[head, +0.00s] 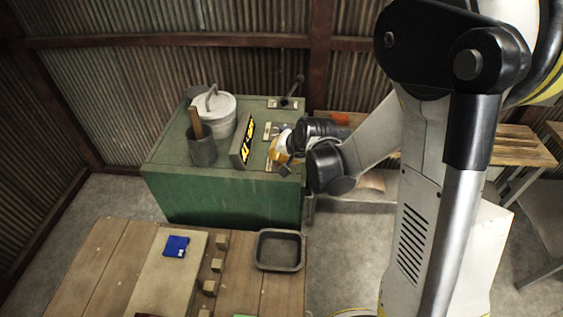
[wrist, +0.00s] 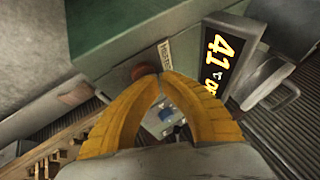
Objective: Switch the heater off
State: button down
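My gripper (head: 281,150) has yellow fingers and is over the right part of the green cabinet's top (head: 170,150), just right of a dark display (head: 243,141) with yellow characters. In the wrist view the display reads about 41 (wrist: 218,62). The fingertips (wrist: 160,76) meet, with nothing seen between them. A reddish-brown rounded part (wrist: 145,71) shows right behind the tips, beside a small pale label plate (wrist: 165,54). I cannot tell whether the tips touch it, nor read the label surely. No heater switch can be made out clearly in the head view.
A lidded pot (head: 213,108) and a dark cup with a wooden handle (head: 202,150) stand left of the display. A lever (head: 293,90) rises at the cabinet's back right. The wooden table (head: 92,270) in front bears a grey tray (head: 279,250) and a blue item (head: 176,246).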

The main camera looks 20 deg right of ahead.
jog(key=shift+r, duration=0.15)
notch_tip(320, 180, up, 6)
jog(key=p, duration=0.4)
dwell(0.3)
dwell(0.4)
